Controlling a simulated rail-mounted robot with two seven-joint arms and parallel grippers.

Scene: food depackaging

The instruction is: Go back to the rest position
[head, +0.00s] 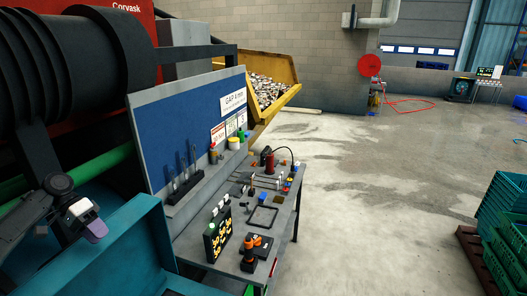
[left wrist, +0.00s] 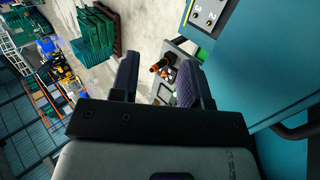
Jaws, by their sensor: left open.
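My left gripper (head: 92,222) is at the lower left of the head view, beside the teal machine housing (head: 120,235) and well to the left of the workbench. In the left wrist view my left gripper (left wrist: 157,75) has its two dark padded fingers apart, with nothing between them. The bench with its orange-and-black tool shows beyond the gap, at a distance. My right gripper is in neither view.
The workbench (head: 222,190) carries small tools, a black frame (head: 262,217) and a blue backboard (head: 195,120). A yellow skip (head: 262,68) stands behind it. Green crates (head: 505,230) are stacked at the right. The concrete floor between is mostly clear.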

